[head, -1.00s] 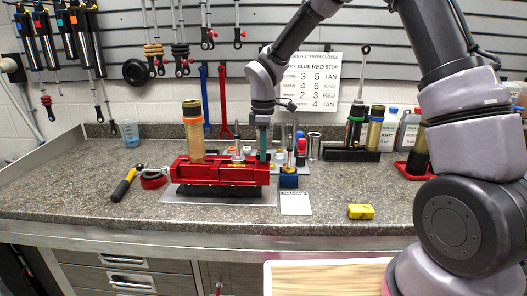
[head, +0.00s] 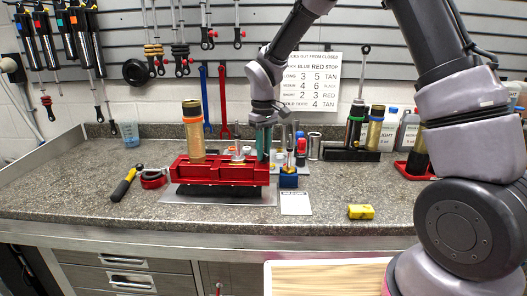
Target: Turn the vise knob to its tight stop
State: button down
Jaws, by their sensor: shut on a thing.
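The red vise (head: 215,174) sits on a metal plate on the grey speckled bench, left of the picture's middle. An amber cylinder with a gold cap (head: 194,132) stands upright at the vise's left part. My gripper (head: 263,152) points straight down at the right end of the vise, its teal fingers shut on the vise knob. The fingers and the vise body hide the knob, so how far it is turned cannot be seen.
A blue block holding small tools (head: 288,179) stands close right of my gripper. Bottles stand at the back right.

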jog(key=m, duration=0.4)
jog(key=shift+m, duration=2.1)
jog(key=c, duration=0.8)
grip_release()
notch_tip(320, 180, up, 11)
